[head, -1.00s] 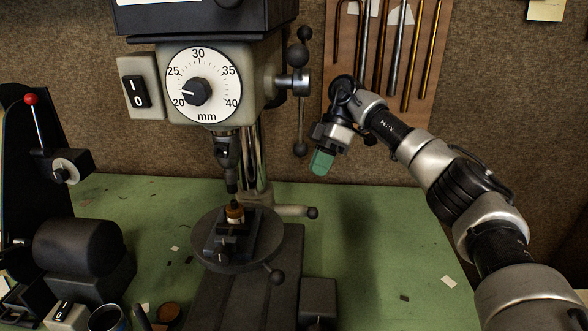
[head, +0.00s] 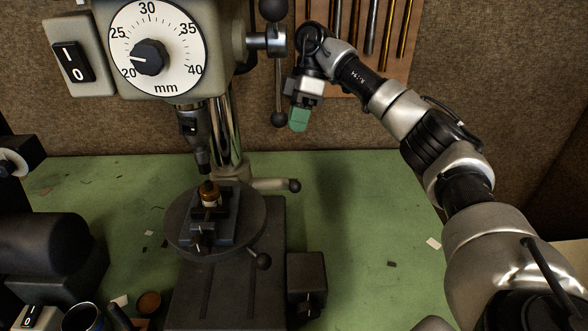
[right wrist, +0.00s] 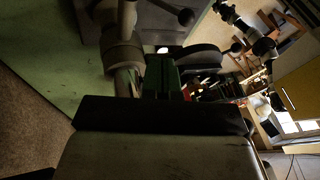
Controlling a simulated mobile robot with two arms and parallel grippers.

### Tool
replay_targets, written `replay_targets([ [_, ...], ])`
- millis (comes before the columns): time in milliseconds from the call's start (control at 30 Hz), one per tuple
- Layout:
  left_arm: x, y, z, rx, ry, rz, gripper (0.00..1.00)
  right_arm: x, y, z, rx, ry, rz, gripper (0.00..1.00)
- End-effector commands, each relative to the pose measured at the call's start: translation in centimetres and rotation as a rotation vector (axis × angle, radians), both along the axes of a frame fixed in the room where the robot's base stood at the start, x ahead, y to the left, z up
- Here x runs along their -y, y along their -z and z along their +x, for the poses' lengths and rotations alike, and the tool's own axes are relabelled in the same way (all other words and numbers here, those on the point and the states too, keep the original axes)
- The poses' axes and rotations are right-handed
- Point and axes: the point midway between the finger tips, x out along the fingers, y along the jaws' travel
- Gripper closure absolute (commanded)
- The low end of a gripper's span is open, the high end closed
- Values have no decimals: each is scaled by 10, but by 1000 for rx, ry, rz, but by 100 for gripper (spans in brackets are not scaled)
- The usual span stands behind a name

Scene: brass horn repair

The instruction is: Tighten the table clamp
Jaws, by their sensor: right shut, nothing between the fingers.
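The drill press stands at centre left in the head view. Its round grey table (head: 180,232) sits on the column (head: 224,135). A short lever with a black ball end (head: 294,186) sticks out to the right beside the column, just above table height. A second ball-ended lever (head: 262,261) hangs at the table's front right edge. I cannot tell for certain which is the table clamp. My right gripper (head: 299,119), with green fingers, is shut and empty, above the column lever and apart from it. Its green fingers (right wrist: 165,75) also show in the right wrist view. My left gripper is out of view.
A feed lever (head: 279,90) hangs close left of my right gripper. A small vise (head: 212,230) holding a brown part (head: 210,193) is on the round table. Metal rods (head: 370,30) hang behind. The green bench (head: 365,220) is mostly clear at the right.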

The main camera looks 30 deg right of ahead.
Motion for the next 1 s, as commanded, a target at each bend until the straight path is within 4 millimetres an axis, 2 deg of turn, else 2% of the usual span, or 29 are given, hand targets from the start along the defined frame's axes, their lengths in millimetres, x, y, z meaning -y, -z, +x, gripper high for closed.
replay_targets([
  [100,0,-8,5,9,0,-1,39,-10,23,-6,-6,-2,-3,100],
  [300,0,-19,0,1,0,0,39,-26,60,-13,-5,0,-2,100],
  [600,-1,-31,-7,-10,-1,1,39,-35,79,-40,-2,0,-2,100],
  [1000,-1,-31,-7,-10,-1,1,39,-37,83,-43,-1,1,-1,100],
])
